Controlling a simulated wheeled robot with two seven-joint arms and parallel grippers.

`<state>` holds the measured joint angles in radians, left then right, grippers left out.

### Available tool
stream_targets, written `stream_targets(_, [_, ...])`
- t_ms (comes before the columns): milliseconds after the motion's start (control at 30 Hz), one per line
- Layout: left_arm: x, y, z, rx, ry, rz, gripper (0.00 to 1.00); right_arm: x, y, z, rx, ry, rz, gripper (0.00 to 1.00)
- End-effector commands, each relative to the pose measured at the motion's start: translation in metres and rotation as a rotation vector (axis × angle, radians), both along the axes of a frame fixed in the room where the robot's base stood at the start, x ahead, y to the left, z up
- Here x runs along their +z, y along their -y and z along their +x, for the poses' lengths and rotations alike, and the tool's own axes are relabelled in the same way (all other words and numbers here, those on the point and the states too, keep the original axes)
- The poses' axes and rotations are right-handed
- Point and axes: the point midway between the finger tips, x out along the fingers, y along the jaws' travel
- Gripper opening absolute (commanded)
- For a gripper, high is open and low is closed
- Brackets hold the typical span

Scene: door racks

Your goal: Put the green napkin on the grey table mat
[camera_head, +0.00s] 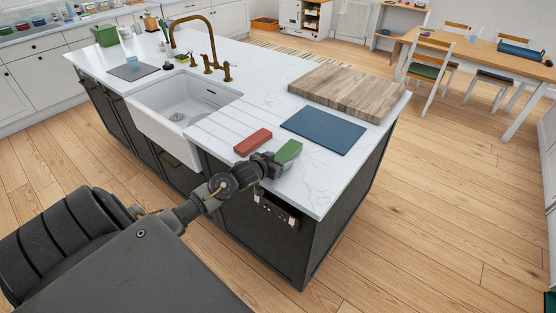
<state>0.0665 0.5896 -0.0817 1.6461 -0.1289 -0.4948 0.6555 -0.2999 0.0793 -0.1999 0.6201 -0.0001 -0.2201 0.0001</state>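The green napkin (289,151) lies near the front edge of the white island top, to the right of a red folded napkin (253,141). The grey table mat (134,71) lies flat at the far left of the island, beyond the sink, with a small clear cup (131,61) at its back edge. My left gripper (276,163) is at the near end of the green napkin and overlaps it in the picture. I cannot tell whether its fingers are open or shut, or whether they touch it. My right gripper is out of view.
A dark blue mat (323,130) and a wooden board (346,91) lie to the right. A white sink (178,104) with a brass tap (205,48) stands between the napkins and the grey mat. A green container (105,35) is at the far left.

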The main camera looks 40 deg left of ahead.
Motion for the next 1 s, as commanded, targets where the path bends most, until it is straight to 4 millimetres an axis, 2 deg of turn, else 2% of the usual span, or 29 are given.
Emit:
stream_targets(333, [0.000, 0.000, 0.000, 0.000, 0.000, 0.000, 0.74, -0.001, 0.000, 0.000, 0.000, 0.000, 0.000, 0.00])
stream_targets(467, [-0.003, -0.001, 0.000, 0.000, 0.002, 0.001, 0.74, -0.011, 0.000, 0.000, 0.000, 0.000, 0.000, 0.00])
stream_targets(600, [0.005, 0.002, -0.020, -0.002, -0.001, 0.000, 0.74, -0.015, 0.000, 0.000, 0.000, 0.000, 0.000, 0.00])
stream_targets(767, [0.012, 0.004, -0.051, -0.003, 0.000, 0.001, 0.74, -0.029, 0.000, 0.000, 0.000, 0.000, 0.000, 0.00])
stream_targets(1000, [0.031, 0.007, -0.089, -0.001, -0.002, -0.001, 0.74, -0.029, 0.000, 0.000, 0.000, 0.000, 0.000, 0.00])
